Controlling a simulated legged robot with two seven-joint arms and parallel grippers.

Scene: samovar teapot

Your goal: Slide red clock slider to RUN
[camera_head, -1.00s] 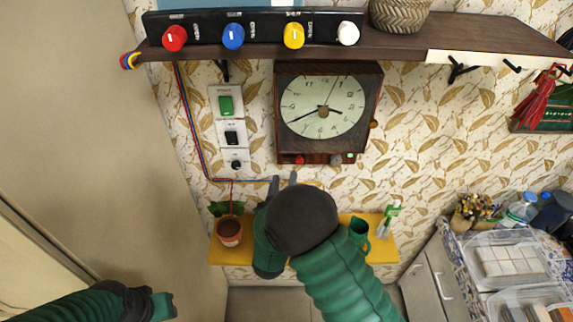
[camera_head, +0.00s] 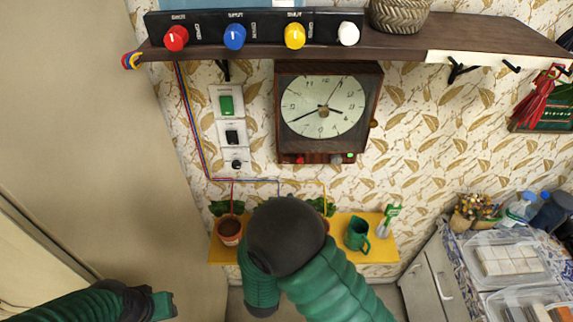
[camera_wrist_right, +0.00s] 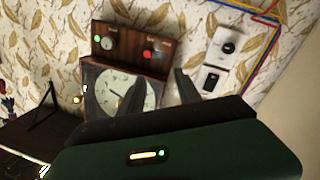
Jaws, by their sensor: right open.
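The wooden clock (camera_head: 325,108) hangs on the patterned wall under the shelf. The red slider (camera_head: 299,159) is on the left of the strip below its dial. In the right wrist view the clock appears upside down, with the red slider (camera_wrist_right: 148,54) above the dial. My right gripper (camera_wrist_right: 161,92) is open and empty there, its fingers pointing toward the clock's lower strip, apart from the slider. In the head view its fingers are hidden behind my dark arm joint. My left gripper (camera_head: 163,305) is at the lower left, away from the clock; its jaw opening is unclear.
Wall switches (camera_head: 232,133) are left of the clock. A shelf (camera_head: 390,42) with coloured knobs overhangs it. Below, a yellow shelf (camera_head: 378,253) holds a potted plant (camera_head: 229,230) and a green mug (camera_head: 357,234). Coloured wires run along the wall.

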